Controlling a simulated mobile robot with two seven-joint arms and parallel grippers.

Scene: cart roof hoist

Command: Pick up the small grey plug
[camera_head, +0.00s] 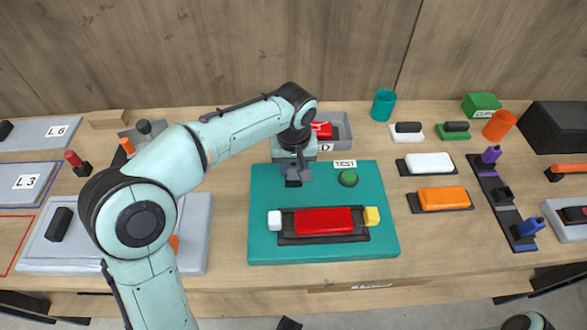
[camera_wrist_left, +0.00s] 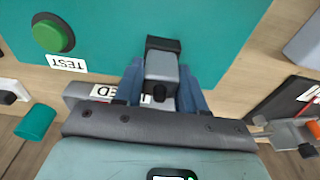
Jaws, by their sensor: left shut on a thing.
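The small grey plug (camera_wrist_left: 161,68) is between the two blue fingers of my left gripper (camera_wrist_left: 161,88) in the left wrist view. The fingers are shut on its sides. A black block (camera_wrist_left: 163,43) shows at the plug's far end, over the teal board; I cannot tell whether they touch. In the head view my left gripper (camera_head: 296,172) points down at the back left of the teal board (camera_head: 265,210), and the black block (camera_head: 293,181) shows below it. The plug is mostly hidden there by the gripper. My right gripper is not in view.
On the teal board are a green button (camera_head: 348,178) by the TEST label and a red block (camera_head: 323,221) between a white and a yellow end piece. A grey bin (camera_head: 342,127) with red items stands behind. White (camera_head: 429,162) and orange (camera_head: 442,198) blocks lie to the right.

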